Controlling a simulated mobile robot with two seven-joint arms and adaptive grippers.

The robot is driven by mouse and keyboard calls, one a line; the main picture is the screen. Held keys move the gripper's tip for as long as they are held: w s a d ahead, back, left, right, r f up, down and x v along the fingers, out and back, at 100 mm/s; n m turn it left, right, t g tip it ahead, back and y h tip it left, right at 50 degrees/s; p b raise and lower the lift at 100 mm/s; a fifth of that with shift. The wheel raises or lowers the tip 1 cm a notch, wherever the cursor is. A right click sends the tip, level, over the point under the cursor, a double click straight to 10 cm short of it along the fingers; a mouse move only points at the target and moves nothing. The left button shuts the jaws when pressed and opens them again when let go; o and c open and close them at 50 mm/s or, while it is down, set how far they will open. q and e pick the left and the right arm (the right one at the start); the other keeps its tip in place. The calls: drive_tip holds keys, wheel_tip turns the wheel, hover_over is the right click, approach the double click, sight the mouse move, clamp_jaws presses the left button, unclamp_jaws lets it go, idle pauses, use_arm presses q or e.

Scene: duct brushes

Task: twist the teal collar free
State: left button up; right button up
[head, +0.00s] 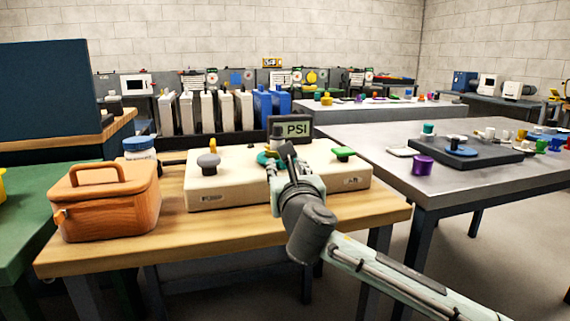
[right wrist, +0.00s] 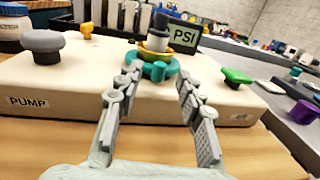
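The teal collar (right wrist: 150,67) is a ring with a lug on its front, around a dark post on the cream pump box (right wrist: 70,75). A yellow ring (right wrist: 155,46) sits above it on the post. In the head view the collar (head: 264,158) is partly hidden behind my right gripper (head: 283,162). In the right wrist view my right gripper (right wrist: 159,76) is open and empty. Its fingers point at the collar, one toward each side of it, and the collar shows beyond their tips. I cannot tell whether they touch it. My left gripper is not in view.
On the box are a grey knob (head: 208,163), a small yellow knob (head: 212,145) and a green knob (head: 343,153). A PSI display (head: 297,130) stands behind the collar.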

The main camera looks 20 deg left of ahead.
drive_tip(key=shift+x, duration=1.3)
clamp_jaws()
